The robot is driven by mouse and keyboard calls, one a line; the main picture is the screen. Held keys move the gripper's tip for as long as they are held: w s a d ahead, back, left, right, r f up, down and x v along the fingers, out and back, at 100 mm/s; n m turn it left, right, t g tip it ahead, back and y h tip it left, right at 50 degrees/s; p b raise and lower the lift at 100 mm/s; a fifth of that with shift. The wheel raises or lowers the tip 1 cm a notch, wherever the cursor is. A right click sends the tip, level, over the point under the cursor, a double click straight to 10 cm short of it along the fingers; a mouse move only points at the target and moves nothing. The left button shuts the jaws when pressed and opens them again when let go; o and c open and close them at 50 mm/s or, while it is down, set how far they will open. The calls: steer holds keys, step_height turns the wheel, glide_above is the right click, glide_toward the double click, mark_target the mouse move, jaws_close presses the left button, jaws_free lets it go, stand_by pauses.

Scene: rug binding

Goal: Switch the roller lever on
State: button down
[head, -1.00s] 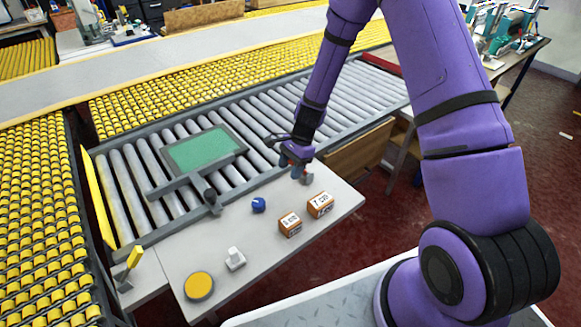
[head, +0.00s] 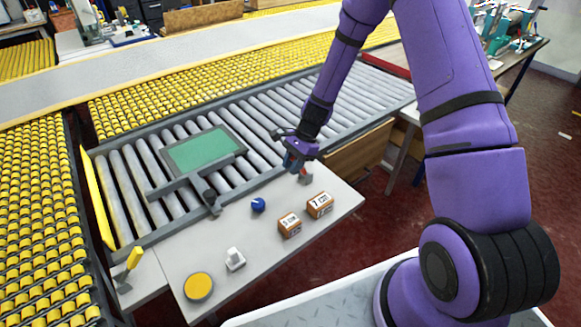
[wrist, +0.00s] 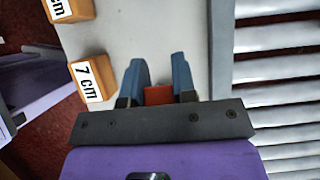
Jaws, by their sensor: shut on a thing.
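A small lever with a red handle (wrist: 158,95) stands on the right part of the grey control table; its grey base (head: 306,179) shows just beside my gripper in the head view. My gripper (wrist: 157,80) is shut on the red handle, with one dark blue finger on each side of it in the wrist view. In the head view my gripper (head: 297,164) is low over the table, next to the roller bed, and hides much of the lever. I cannot tell from these views which way the lever is tilted.
Blocks marked 5 cm (head: 290,225) and 7 cm (head: 320,205) stand near the front edge. A blue knob (head: 258,205), white switch (head: 235,259), yellow button (head: 198,287) and yellow lever (head: 131,262) lie leftward. The roller bed (head: 290,112) runs behind.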

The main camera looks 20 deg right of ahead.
steer(key=d+y, duration=0.1)
steer(key=y, duration=0.1)
steer(key=d+r+g+y, duration=0.1)
steer(key=shift+w+d+r, duration=0.1)
steer(key=shift+w+d, duration=0.2)
steer(key=shift+w, duration=0.1)
steer(key=y, duration=0.1)
steer(key=d+y, duration=0.1)
steer(key=d+g, duration=0.1)
steer(key=shift+w+r+y, duration=0.25)
steer(key=shift+w+y, duration=0.1)
steer(key=shift+y, duration=0.05)
steer(key=shift+w+d+f+g+y, duration=0.15)
steer(key=shift+w+d+g+y, duration=0.15)
steer(key=shift+d+y, duration=0.65)
steer(key=shift+w+d+f+g+y, duration=0.15)
steer(key=shift+w+d+g+y, duration=0.15)
steer(key=shift+d+y, duration=0.6)
steer(key=shift+w+d+f+g+y, duration=0.2)
steer(key=shift+d+g+y, duration=0.3)
steer(key=shift+y, duration=0.75)
steer(key=shift+d, duration=0.15)
steer(key=c, duration=0.9)
jaws_free()
steer(key=v, duration=1)
steer(key=shift+d, duration=0.4)
